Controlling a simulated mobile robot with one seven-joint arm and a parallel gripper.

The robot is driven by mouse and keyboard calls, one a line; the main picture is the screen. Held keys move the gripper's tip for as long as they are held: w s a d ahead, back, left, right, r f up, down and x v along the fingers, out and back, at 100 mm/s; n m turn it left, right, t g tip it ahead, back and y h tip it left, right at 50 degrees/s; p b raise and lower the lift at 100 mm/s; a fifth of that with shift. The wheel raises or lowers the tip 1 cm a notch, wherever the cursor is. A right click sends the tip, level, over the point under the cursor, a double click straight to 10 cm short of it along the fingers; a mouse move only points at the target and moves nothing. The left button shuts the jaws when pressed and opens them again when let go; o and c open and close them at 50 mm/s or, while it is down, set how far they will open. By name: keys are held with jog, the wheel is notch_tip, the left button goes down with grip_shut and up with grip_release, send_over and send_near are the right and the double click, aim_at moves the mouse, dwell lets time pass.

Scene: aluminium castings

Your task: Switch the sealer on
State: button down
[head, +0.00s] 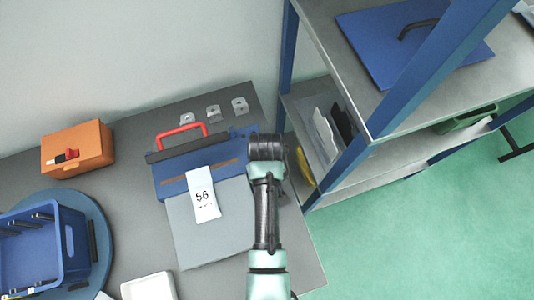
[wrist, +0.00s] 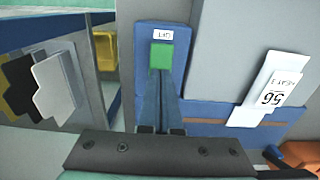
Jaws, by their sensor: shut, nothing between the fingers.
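The sealer (head: 170,181) is a blue bench machine with a brown strip and a raised red handle (head: 180,131). In the wrist view its blue side block (wrist: 180,35) carries a green square switch or button (wrist: 161,57) beside a small white label with unclear lettering. My gripper (head: 265,138) is over the sealer's right end and hides that block in the head view. In the wrist view my gripper (wrist: 161,100) is shut and empty, its fingers pointing toward the green square. I cannot tell whether they touch it.
A grey bag (head: 235,218) with a "56" tag (head: 203,193) lies at the sealer. An orange box (head: 78,148) and a blue crate (head: 72,240) stand left. A blue-post shelf (head: 290,45) rises close on the right. Small metal castings (head: 214,113) lie behind the sealer.

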jog(key=shift+f, duration=0.3)
jog(key=shift+r, duration=0.1)
notch_tip(320, 180, up, 7)
jog(key=p, duration=0.7)
dwell(0.7)
